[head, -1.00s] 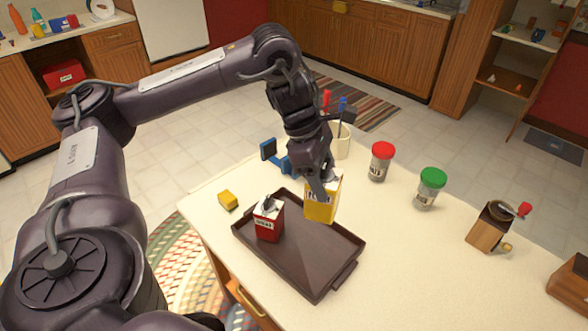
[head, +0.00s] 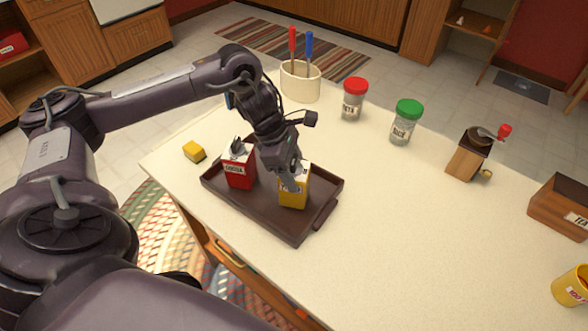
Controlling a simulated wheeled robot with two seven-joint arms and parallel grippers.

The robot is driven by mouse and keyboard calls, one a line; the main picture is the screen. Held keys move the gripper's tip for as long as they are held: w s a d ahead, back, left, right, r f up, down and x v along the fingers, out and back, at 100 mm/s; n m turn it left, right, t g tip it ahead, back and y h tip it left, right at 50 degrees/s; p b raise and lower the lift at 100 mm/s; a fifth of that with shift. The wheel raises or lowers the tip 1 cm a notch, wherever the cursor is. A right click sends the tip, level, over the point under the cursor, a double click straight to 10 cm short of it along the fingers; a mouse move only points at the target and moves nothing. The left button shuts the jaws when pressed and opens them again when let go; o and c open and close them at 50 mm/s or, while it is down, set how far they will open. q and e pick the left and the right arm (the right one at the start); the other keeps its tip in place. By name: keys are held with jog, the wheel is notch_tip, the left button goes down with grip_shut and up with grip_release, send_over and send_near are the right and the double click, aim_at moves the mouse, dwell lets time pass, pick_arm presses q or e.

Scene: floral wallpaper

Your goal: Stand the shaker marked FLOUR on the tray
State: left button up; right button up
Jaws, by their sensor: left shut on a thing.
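Two clear shakers stand on the table behind the tray, one with a red lid (head: 353,105) and one with a green lid (head: 403,127). Their labels are too small for me to read, so I cannot tell which is marked FLOUR. The dark brown tray (head: 262,218) lies nearer, at the table's left part. My left gripper (head: 292,182) points down over the tray, shut on a yellow carton (head: 294,201). The carton is upright at the tray's right part; I cannot tell if its base touches. The gripper hides some of its top. My right gripper is out of view.
A red carton (head: 239,170) stands on the tray's left part. A small yellow block (head: 194,151) lies left of the tray. A utensil crock (head: 300,83), a grinder (head: 470,158), a wooden box (head: 560,208) and a yellow mug (head: 573,287) stand around.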

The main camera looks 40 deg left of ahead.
pick_arm(q)
jog(key=shift+f, duration=0.25)
jog(key=shift+f, duration=0.2)
jog(key=o, duration=1.1)
jog(key=shift+o, duration=1.3)
jog(key=shift+r, duration=0.1)
jog(key=shift+r, duration=0.1)
